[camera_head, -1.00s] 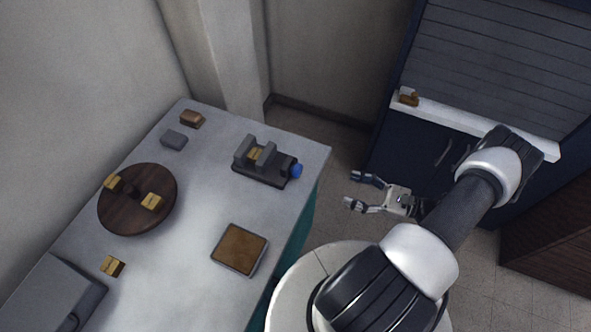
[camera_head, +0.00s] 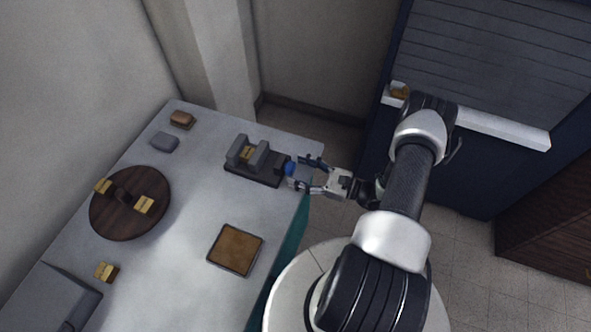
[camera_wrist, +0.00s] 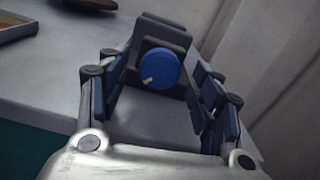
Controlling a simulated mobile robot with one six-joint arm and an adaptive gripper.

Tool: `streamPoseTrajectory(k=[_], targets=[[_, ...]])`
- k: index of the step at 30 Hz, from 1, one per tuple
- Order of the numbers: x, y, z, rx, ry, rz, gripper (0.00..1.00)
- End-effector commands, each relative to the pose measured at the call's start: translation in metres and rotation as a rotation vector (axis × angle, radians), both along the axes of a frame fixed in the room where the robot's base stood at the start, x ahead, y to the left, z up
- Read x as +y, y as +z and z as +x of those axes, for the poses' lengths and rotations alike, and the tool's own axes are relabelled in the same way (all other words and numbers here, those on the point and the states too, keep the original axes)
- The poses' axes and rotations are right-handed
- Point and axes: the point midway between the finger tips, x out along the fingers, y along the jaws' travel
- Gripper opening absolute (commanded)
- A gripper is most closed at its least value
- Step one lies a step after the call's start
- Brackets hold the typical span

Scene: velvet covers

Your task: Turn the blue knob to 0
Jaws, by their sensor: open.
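The blue knob (camera_head: 290,169) is on the right end of a dark grey device (camera_head: 262,167) at the table's right edge. In the wrist view the knob (camera_wrist: 159,68) is a round blue disc facing me, with a pale pointer mark toward its lower left. No number marks can be made out. My gripper (camera_head: 305,173) is open, its fingers pointing left at the knob. In the wrist view my gripper (camera_wrist: 155,100) has one finger on each side of the knob, with gaps visible. I cannot tell whether the fingertips reach past its face.
On the table (camera_head: 190,240) are a brown square tray (camera_head: 235,250), a round dark wooden board (camera_head: 130,203) with yellow blocks, a loose yellow block (camera_head: 106,272), and a grey box (camera_head: 50,298). A dark blue cabinet (camera_head: 440,185) stands at right. The tabletop around the tray is clear.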

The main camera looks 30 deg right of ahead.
Motion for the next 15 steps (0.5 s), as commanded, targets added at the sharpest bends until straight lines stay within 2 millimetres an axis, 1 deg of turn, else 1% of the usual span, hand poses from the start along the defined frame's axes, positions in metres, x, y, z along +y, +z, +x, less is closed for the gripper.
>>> streamPoseTrajectory(k=[3, 6, 15], targets=[[0.008, 0.0, 0.01, 0.0, 0.001, 0.0, 0.59], [0.011, 0.0, 0.014, -0.001, 0.001, -0.001, 0.59], [0.011, 0.0, 0.015, -0.001, -0.001, -0.001, 0.59]])
